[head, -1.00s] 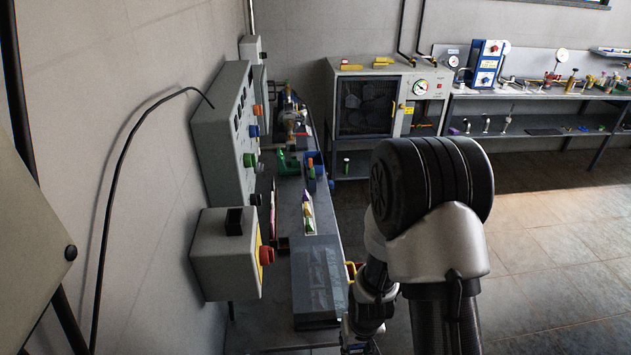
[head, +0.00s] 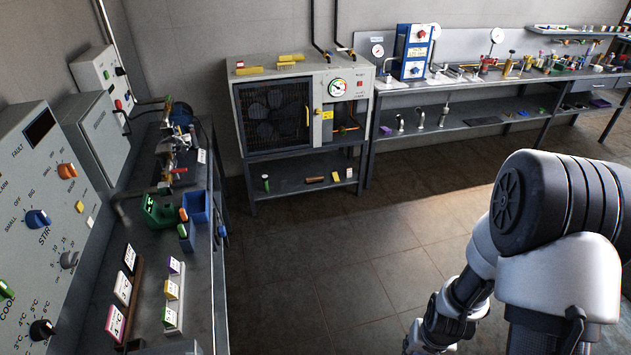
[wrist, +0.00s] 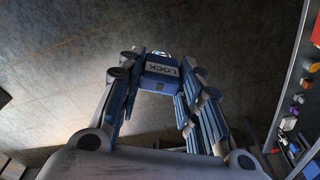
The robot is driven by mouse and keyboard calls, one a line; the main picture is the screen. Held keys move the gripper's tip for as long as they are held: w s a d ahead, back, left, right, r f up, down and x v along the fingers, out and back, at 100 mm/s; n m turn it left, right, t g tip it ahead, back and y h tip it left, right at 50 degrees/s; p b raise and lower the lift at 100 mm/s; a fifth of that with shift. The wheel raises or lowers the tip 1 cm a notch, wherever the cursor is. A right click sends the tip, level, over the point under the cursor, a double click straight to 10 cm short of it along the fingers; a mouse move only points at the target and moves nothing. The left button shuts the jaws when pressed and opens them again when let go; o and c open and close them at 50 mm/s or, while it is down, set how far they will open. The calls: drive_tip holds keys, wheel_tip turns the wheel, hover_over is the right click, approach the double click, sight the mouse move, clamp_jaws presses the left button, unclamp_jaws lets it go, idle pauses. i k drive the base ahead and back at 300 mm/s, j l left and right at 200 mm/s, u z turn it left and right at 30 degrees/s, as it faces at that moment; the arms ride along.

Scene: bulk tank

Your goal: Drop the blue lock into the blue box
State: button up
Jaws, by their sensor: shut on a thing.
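The head view shows my arm at the lower right, but I cannot make out the fingers or lock there. The blue box (head: 195,209) stands on the left bench near its right edge, well left of my arm. Its inside is mostly hidden.
An oven-like cabinet (head: 300,105) is at the back. The middle floor is clear.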

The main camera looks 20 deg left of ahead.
sight(201, 211)
drive_tip(key=i+u, duration=0.45)
drive_tip(key=i+l+u, duration=0.15)
drive_tip(key=i+u, duration=0.35)
drive_tip(key=i, duration=0.15)
drive_tip(key=i+l+u, duration=0.45)
drive_tip(key=i+j+u, duration=0.25)
drive_tip(key=i+u, duration=0.2)
drive_tip(key=i+j+u, duration=0.1)
drive_tip(key=i+u, duration=0.35)
drive_tip(key=i+l+u, duration=0.1)
drive_tip(key=i+u, duration=0.35)
